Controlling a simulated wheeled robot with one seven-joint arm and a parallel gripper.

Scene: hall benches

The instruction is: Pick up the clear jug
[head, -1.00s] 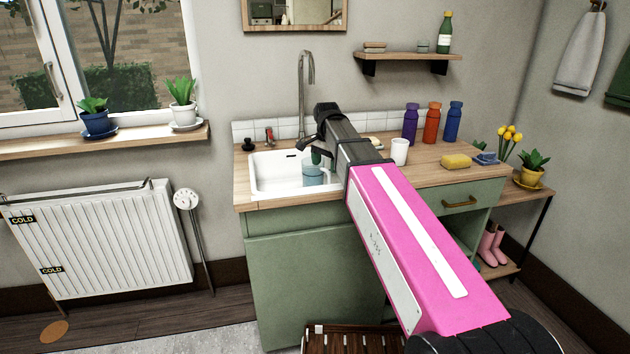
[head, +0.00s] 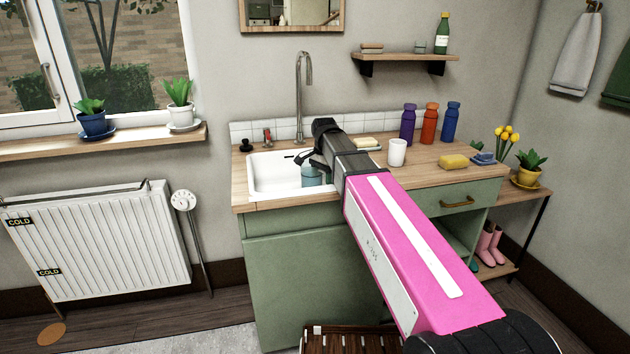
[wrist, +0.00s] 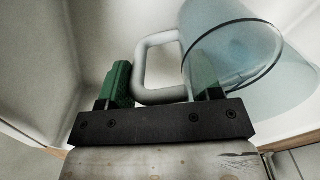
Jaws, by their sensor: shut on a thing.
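The clear jug (wrist: 225,50) is bluish and see-through, with a pale grey loop handle (wrist: 143,65). In the wrist view its round rim faces me at the upper right. In the head view the jug (head: 312,176) stands in the white sink, partly hidden by my gripper. My gripper (wrist: 160,88) has green fingers, one left of the handle and one at the jug's side. It is shut on the jug by the handle; the exact contact is hard to see. In the head view my gripper (head: 311,163) is over the sink.
The sink (head: 262,178) has a tall tap (head: 300,95) behind it. A white cup (head: 397,152), a soap dish with soap (head: 367,142) and a yellow sponge (head: 453,161) are on the counter to the right. Purple (head: 408,125), orange (head: 430,124) and blue (head: 452,122) bottles stand behind.

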